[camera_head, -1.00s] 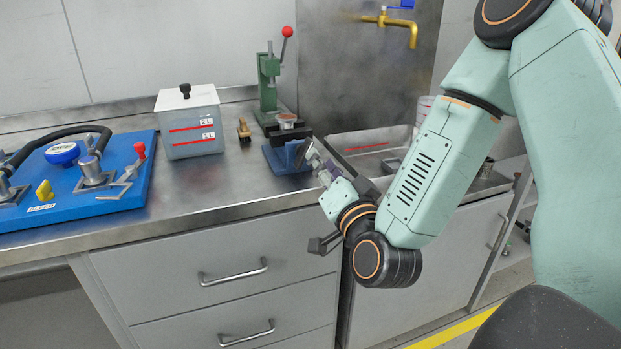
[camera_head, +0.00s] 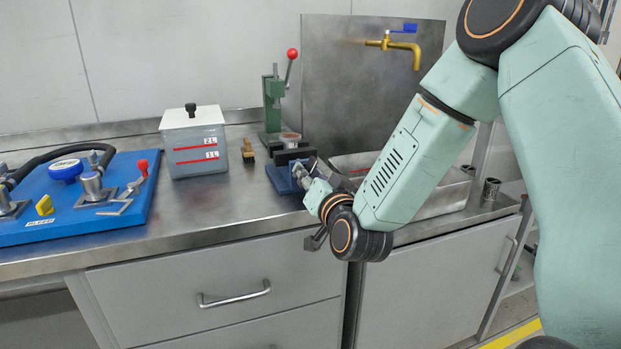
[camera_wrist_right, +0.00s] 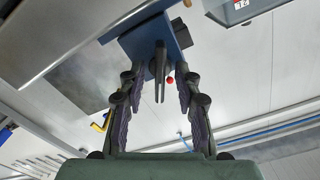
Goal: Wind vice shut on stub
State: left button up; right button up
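The vice (camera_head: 281,181) has a blue body and dark jaws and stands on the steel bench, near its front edge. A short round piece with a reddish top, probably the stub (camera_head: 290,136), shows at the jaws; I cannot tell how tightly it sits. My right gripper (camera_head: 303,175) is at the vice's front right side. In the right wrist view, its two fingers (camera_wrist_right: 160,88) are spread apart. The vice's dark screw end and handle bar (camera_wrist_right: 160,72) lie between them, with gaps on both sides. The blue vice body (camera_wrist_right: 172,38) is just beyond the fingertips. My left gripper is not in view.
A green lever press (camera_head: 272,105) stands behind the vice. A small brown block (camera_head: 248,152) and a grey lidded container (camera_head: 194,145) are to the left, then a blue pump board (camera_head: 75,215).

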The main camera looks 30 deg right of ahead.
grip_shut()
dwell(0.3)
jog(key=shift+m, duration=1.5)
grip_release()
